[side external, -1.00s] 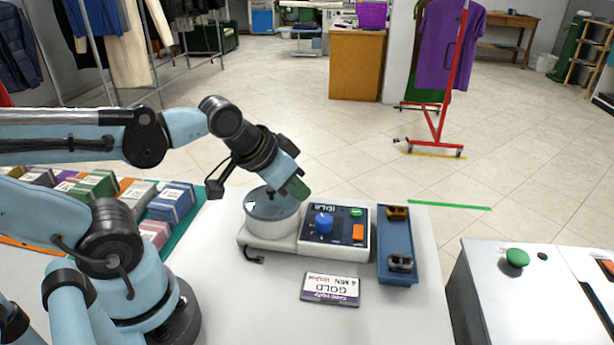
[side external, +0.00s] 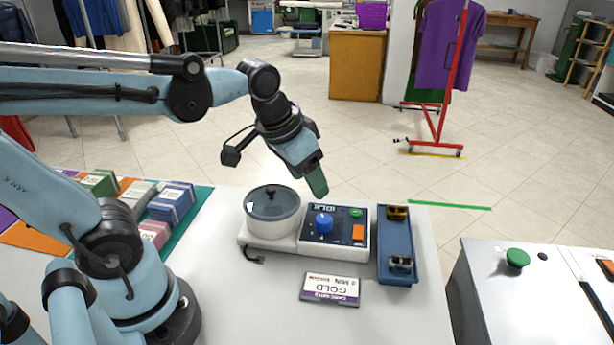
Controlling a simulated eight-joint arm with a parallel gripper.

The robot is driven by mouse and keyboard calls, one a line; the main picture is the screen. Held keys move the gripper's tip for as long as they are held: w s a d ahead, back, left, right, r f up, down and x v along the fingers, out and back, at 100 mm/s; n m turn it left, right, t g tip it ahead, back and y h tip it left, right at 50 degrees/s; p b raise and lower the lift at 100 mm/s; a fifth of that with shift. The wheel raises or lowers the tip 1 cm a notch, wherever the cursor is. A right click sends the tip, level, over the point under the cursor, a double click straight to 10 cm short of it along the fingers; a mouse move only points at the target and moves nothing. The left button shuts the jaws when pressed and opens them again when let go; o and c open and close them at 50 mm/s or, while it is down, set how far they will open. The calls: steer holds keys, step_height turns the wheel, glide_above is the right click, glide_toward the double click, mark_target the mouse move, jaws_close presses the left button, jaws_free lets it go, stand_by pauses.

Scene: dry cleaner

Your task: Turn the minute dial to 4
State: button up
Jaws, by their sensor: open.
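The minute dial is a blue knob (side external: 324,222) on a dark control panel (side external: 341,238) with a small display reading IDLE, a green button (side external: 356,212) and an orange switch (side external: 358,232). A round white pot with a glass lid (side external: 272,211) stands on the same white base, left of the panel. My gripper (side external: 318,190) is above the far edge of the panel, angled down and to the right, apart from the knob. It holds nothing that I can see. The gap between its fingers is hard to see from this side.
A card reading GOLD (side external: 330,289) lies in front of the panel. A blue tray (side external: 397,262) with yellow and grey items stands right of it. Boxes (side external: 172,202) lie on the left. A white cabinet with a green button (side external: 516,258) is at the right.

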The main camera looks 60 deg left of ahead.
mark_target(325, 218)
steer(key=shift+w+r+g, duration=0.65)
steer(key=shift+w+g, duration=1.6)
steer(key=shift+g, duration=0.05)
steer(key=shift+m, duration=0.3)
step_height(325, 218, down, 12)
steer(key=c, duration=1)
steer(key=shift+c, duration=0.2)
